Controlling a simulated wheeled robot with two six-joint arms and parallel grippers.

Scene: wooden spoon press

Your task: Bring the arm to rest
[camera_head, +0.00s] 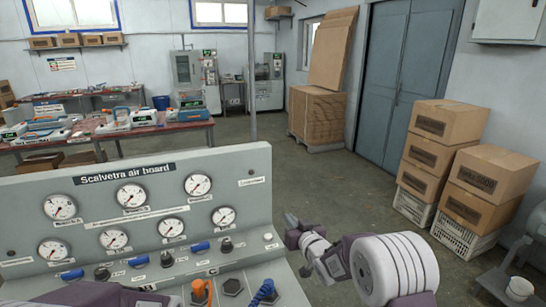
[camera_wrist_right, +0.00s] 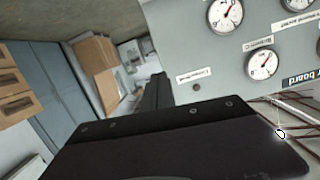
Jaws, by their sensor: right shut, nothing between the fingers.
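My right arm comes in at the lower right of the head view. Its right gripper (camera_head: 291,220) is raised beside the right edge of the grey air board (camera_head: 255,172), apart from it as far as I can tell. The gripper is shut and empty. In the right wrist view the dark gripper body fills the lower middle, and the board with its gauges shows at the upper right. Purple-grey parts of my own body show at the bottom left of the head view. I cannot make out my left gripper there.
Cardboard boxes on crates (camera_head: 463,240) stand at the right. A red-topped workbench (camera_head: 180,129) stands behind the board. The floor between is clear.

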